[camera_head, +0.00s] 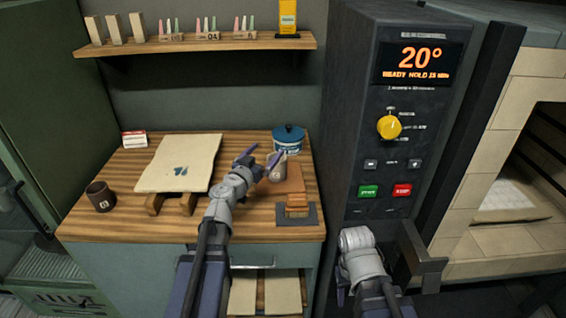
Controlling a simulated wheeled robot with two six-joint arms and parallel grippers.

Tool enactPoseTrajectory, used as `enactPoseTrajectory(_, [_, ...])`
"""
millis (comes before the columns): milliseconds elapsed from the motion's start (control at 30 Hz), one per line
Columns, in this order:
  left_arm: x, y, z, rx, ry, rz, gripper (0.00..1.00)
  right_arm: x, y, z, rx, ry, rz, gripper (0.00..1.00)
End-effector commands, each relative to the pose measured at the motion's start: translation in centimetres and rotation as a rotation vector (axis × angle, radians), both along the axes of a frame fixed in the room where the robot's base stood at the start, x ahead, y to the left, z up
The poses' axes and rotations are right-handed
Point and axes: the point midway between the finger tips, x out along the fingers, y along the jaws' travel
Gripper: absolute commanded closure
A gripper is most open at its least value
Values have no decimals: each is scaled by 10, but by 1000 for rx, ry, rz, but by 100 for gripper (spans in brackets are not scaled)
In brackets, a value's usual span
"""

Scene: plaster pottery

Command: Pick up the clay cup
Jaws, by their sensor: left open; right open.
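A pale greyish cup (278,174) with a small dark mark stands on the right side of the wooden worktop (110,222). A dark brown cup (101,197) with a pale mark stands near the worktop's left edge. The picture does not settle which one is the clay cup. My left gripper (260,161) is open, its fingers spread at the pale cup. One finger overlaps the cup's upper part; I cannot tell whether they touch. My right arm is low in front of the kiln panel, and its fingers do not show.
A blue lidded pot (288,138) stands behind the pale cup. A brown block and brush (296,206) lie in front of it. A pale board (180,160) on wooden supports fills the worktop's middle. The kiln control panel (392,120) rises at the right.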

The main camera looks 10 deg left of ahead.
Motion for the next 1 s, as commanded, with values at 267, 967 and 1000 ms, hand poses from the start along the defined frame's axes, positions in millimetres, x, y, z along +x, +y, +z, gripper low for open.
enactPoseTrajectory(267, [0, 1, 0, 1, -2, 4, 0, 0, 0, -1, 0, 0, 0, 50])
enactPoseTrajectory(967, [0, 1, -83, 0, -2, 4, 0, 0, 0, -84, 0, 0, 1, 50])
enactPoseTrajectory(1000, [0, 1, -87, 0, -2, 4, 0, 0, 0, -87, 0, 0, 1, 50])
